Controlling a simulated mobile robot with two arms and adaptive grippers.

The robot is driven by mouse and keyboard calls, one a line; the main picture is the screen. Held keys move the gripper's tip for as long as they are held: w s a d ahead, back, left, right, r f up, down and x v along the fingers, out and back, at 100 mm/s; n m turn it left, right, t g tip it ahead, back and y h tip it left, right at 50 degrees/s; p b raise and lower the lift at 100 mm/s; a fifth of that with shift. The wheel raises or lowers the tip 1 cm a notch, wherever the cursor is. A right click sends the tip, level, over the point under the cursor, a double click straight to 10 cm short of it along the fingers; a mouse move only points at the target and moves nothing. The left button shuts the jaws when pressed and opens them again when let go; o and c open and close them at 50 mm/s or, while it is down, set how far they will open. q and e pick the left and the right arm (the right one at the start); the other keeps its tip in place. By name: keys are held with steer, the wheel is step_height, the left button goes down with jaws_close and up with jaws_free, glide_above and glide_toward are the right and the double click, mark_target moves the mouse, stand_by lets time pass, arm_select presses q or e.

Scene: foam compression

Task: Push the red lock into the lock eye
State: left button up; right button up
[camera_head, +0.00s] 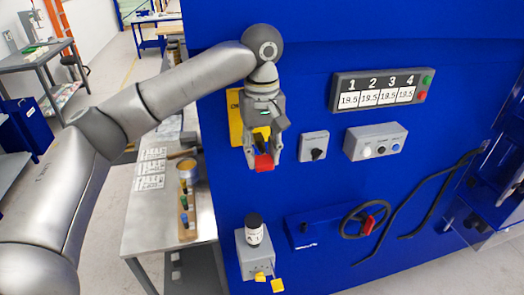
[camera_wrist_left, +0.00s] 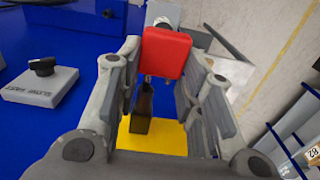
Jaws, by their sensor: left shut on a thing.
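My left gripper (camera_head: 263,158) is shut on the red lock (camera_head: 264,163), in front of the blue machine panel. In the left wrist view the red lock (camera_wrist_left: 166,52) sits between the tips of my left gripper (camera_wrist_left: 166,65). A yellow plate (camera_head: 235,118) on the panel is partly hidden behind the gripper; it also shows in the left wrist view (camera_wrist_left: 172,144). A dark upright piece (camera_wrist_left: 143,108) stands out from the plate between the fingers. I cannot tell clearly which part is the lock eye, or whether the lock touches it. My right gripper is not in view.
A grey box with a black knob (camera_head: 314,146) is on the panel right of the gripper. A button box (camera_head: 374,141), a display (camera_head: 381,90) and a handwheel (camera_head: 364,219) are farther right. A grey box (camera_head: 262,258) is below. A workbench (camera_head: 150,215) stands left.

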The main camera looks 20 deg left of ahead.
mark_target(268, 166)
arm_select(q)
steer(key=shift+w+a+r, duration=0.1)
steer(key=shift+w+a, duration=0.15)
steer(key=shift+w, duration=0.15)
steer(key=o, duration=1.1)
steer(key=shift+s, duration=0.1)
steer(key=shift+s+d, duration=0.4)
steer(key=shift+s, duration=0.05)
steer(key=shift+s+d, duration=0.45)
steer(key=shift+s, duration=0.25)
steer(key=shift+s+d, duration=0.4)
steer(key=shift+s, duration=0.25)
steer(key=shift+s+d, duration=0.45)
steer(key=shift+s, duration=0.25)
